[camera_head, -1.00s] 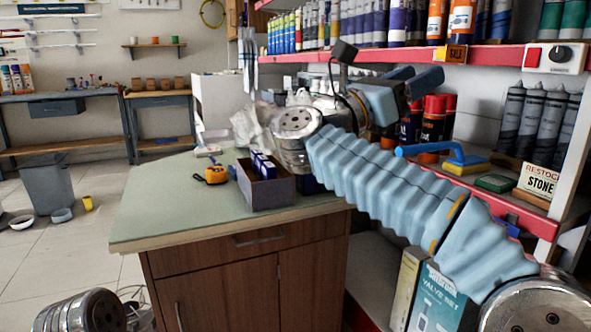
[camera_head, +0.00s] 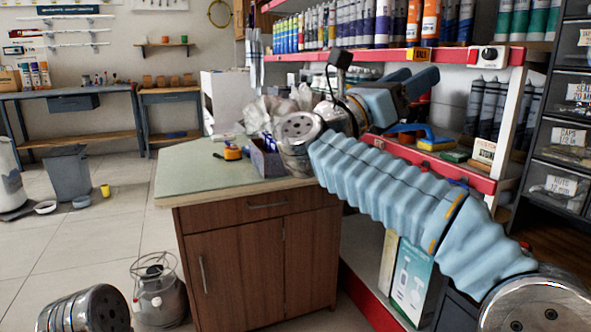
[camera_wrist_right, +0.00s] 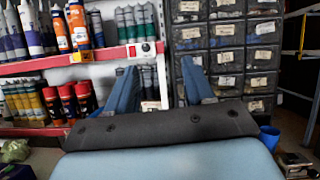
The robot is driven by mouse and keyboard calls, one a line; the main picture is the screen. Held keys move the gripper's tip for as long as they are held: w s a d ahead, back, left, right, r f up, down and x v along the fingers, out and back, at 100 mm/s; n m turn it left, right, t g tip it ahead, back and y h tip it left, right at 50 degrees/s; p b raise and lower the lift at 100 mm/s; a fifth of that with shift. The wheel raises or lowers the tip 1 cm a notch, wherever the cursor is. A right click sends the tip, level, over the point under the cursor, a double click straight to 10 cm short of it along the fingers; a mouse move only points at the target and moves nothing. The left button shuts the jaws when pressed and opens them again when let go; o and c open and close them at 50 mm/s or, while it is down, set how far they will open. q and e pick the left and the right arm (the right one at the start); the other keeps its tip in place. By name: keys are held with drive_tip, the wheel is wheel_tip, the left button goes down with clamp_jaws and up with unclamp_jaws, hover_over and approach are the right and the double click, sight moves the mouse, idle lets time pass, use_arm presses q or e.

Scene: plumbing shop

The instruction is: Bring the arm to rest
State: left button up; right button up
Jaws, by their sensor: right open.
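My right arm, in a pale blue ribbed sleeve, reaches from the lower right of the head view and folds back at the elbow. My right gripper (camera_head: 408,84) is in front of the red-edged shelves, its two blue fingers apart. In the right wrist view the right gripper (camera_wrist_right: 160,88) shows its fingers spread wide with nothing between them, facing the shelves and a drawer rack. Only a round metal joint of my left arm shows at the lower left of the head view; the left gripper is out of view.
A wooden counter (camera_head: 245,255) stands left of my right arm, bearing an orange tape measure (camera_head: 232,153) and a box (camera_head: 266,160). Red-edged shelves (camera_head: 440,165) stand behind the arm, a drawer rack (camera_head: 565,130) at far right. A metal canister (camera_head: 158,290) is on the floor.

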drive_tip(key=w+a+f+n+t+y+p, duration=0.1)
drive_tip(key=w+a+f+n+t+y, duration=0.2)
drive_tip(key=w+f+n+t+y, duration=0.45)
drive_tip(key=w+a+f+n+t+y+p, duration=0.15)
drive_tip(key=w+a+f+n+t, duration=0.25)
drive_tip(key=w+f+n, duration=0.6)
wheel_tip(320, 180, down, 26)
drive_tip(key=a+n+g+y+p, duration=0.15)
drive_tip(key=n+g+y, duration=0.25)
drive_tip(key=n+y, duration=1.1)
drive_tip(key=s+f+n+g+p, duration=0.1)
drive_tip(key=s+f+n+g, duration=0.35)
drive_tip(key=s+f, duration=0.55)
drive_tip(key=s+f+n+g+p, duration=0.1)
drive_tip(key=s+f+n+g, duration=0.5)
drive_tip(key=f, duration=0.7)
drive_tip(key=s+d+f+n+g, duration=0.1)
drive_tip(key=s+f, duration=0.3)
drive_tip(key=s, duration=0.7)
drive_tip(key=s+d+f+n+g+y, duration=0.1)
drive_tip(key=s+f+g, duration=0.3)
drive_tip(key=s, duration=0.8)
drive_tip(key=shift+f+n+g+p, duration=0.15)
drive_tip(key=shift+n+g+p, duration=0.2)
drive_tip(key=shift+n, duration=0.45)
